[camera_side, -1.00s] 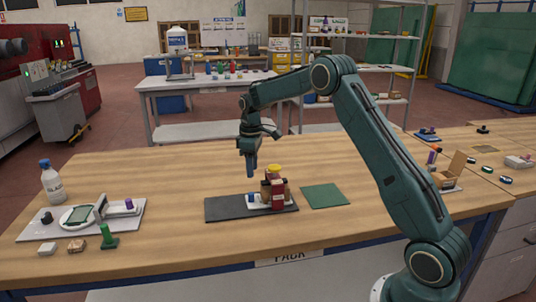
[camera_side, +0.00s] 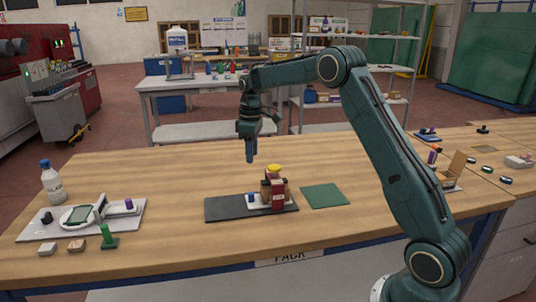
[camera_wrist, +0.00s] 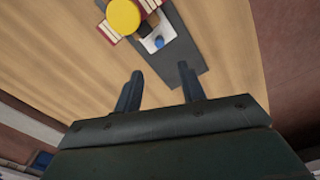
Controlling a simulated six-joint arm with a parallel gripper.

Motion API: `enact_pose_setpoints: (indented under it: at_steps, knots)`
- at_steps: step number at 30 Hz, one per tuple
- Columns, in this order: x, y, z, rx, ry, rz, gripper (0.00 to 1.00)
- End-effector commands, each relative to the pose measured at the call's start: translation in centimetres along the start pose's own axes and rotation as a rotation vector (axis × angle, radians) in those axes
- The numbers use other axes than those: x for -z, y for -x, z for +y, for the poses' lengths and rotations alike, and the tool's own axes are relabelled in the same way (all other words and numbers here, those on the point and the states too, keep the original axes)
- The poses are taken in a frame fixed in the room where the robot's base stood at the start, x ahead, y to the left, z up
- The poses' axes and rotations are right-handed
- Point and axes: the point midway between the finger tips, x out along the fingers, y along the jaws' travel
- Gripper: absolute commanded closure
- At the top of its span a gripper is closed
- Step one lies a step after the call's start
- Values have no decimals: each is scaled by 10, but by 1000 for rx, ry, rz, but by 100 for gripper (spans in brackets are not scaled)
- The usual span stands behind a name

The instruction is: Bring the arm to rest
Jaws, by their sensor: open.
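My gripper (camera_side: 250,158) hangs pointing down above the wooden workbench (camera_side: 180,170), empty and clear of everything on it. Its two fingers stand apart in the wrist view (camera_wrist: 160,90). Below and in front of it is a dark grey mat (camera_side: 225,208) with a white tray on it. The yellow top (camera_wrist: 123,16) and the blue piece (camera_wrist: 159,41) also show in the wrist view.
A green mat (camera_side: 325,195) lies right of the dark mat. A wooden holder (camera_side: 452,172) stands at the right. The bench between is free.

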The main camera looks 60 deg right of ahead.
Motion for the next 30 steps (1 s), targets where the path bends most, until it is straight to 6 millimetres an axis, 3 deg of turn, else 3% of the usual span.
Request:
enact_pose_setpoints:
  at_steps: [5, 14, 21, 30]
  knots:
    - [-4, 24, -20, -20, -18, 24, 60]
    - [-27, 77, -74, -61, -78, 87, 60]
    - [-54, 110, -121, -88, -128, 146, 60]
    - [-98, 134, -177, -109, -190, 224, 60]
